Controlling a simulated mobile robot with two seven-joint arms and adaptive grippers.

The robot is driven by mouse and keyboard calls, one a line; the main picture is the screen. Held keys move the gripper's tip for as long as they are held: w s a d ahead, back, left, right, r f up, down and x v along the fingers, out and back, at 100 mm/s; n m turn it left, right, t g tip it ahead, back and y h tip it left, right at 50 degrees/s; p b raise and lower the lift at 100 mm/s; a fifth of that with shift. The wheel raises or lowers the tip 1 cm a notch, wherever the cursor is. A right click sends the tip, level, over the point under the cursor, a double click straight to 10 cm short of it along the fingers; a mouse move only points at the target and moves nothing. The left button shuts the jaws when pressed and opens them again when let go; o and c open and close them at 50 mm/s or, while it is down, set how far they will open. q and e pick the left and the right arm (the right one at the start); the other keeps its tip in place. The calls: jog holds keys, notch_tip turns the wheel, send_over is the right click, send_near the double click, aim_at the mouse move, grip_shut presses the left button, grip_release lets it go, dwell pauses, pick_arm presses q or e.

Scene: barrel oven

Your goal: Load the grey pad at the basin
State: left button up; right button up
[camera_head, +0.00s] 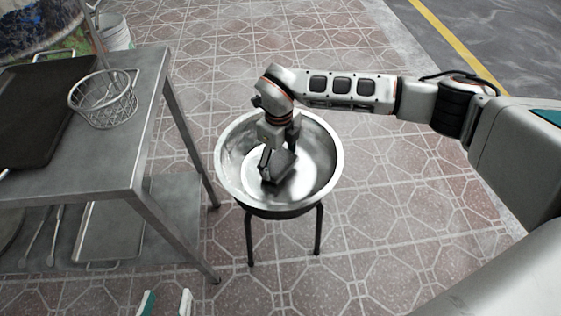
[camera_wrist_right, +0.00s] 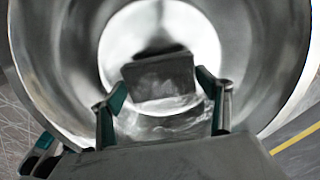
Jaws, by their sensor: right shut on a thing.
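A round metal basin (camera_head: 328,190) stands on dark legs on the tiled floor; its inner wall also fills the wrist view (camera_wrist_right: 275,60). My right gripper (camera_head: 270,172) reaches down inside the basin, shut on the grey pad (camera_head: 281,164). In the wrist view the dark grey pad (camera_wrist_right: 160,78) sits between the fingers of the right gripper (camera_wrist_right: 165,95), low over the pale basin bottom. Whether the pad touches the bottom is hard to tell. My left gripper (camera_head: 166,303) shows only its two fingertips at the bottom edge of the head view, apart and empty.
A metal table (camera_head: 130,140) stands left of the basin, with a wire basket (camera_head: 103,99) and a dark tray (camera_head: 40,110) on it. Its lower shelf holds a tray (camera_head: 110,232) and long tools. A bucket (camera_head: 115,32) stands behind. Floor right of the basin is clear.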

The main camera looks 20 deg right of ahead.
aim_at(279, 162)
jog(key=shift+r+p, duration=1.3)
jog(key=shift+r, duration=1.25)
pick_arm(q)
notch_tip(279, 162, up, 6)
jog(key=w+t, duration=0.1)
jog(key=w, duration=0.1)
pick_arm(e)
jog(key=shift+f, duration=0.1)
pick_arm(q)
jog(key=shift+f, duration=0.1)
